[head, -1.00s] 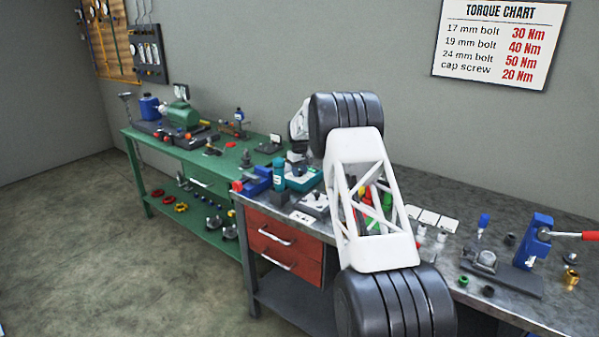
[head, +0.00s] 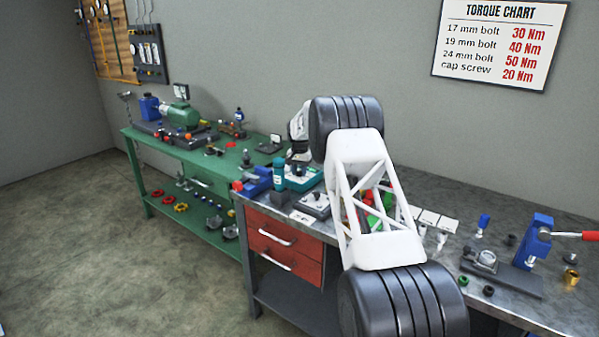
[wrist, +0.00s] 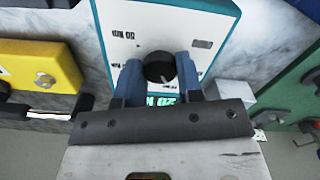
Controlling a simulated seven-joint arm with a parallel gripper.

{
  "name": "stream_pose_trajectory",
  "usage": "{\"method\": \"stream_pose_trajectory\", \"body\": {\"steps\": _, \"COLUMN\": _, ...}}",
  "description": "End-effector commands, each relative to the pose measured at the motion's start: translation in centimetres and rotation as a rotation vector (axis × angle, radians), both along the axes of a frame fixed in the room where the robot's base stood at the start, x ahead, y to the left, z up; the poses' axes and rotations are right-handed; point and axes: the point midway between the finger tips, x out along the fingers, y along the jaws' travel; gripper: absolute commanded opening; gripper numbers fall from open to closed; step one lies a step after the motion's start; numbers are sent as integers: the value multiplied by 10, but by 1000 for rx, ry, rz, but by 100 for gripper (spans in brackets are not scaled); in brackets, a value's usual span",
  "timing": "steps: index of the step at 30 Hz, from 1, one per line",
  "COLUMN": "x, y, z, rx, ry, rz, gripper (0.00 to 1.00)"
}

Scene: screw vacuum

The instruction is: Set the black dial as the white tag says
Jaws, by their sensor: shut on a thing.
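The black dial (wrist: 159,66) sits on the white face of a teal-edged box (wrist: 205,20) in the wrist view. My gripper (wrist: 158,78) has its two blue fingers on either side of the dial, shut on it. Small print around the dial includes "50 Nm" at its upper left. A green readout (wrist: 161,101), partly hidden by my gripper, seems to show 20. In the head view, the teal box (head: 304,179) stands on the grey bench beneath my wrist, the dial hidden. A white tag (head: 302,217) lies at the bench's front edge, its writing too small to read.
A grey block with knobs (head: 315,205) sits in front. A yellow case (wrist: 42,76) is near my gripper. A torque chart (head: 499,42) hangs on the wall.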

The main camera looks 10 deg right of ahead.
Motion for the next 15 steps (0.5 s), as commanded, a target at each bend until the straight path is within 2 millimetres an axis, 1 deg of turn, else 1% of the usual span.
{"method": "stream_pose_trajectory", "body": {"steps": 1, "x": 1, "y": 0, "z": 2, "rx": 0, "ry": -4, "rz": -26, "gripper": 10}}
{"method": "stream_pose_trajectory", "body": {"steps": 6, "x": 1, "y": 0, "z": 2, "rx": 0, "ry": -4, "rz": -102, "gripper": 10}}
{"method": "stream_pose_trajectory", "body": {"steps": 15, "x": 1, "y": 0, "z": 2, "rx": 0, "ry": -4, "rz": -145, "gripper": 10}}
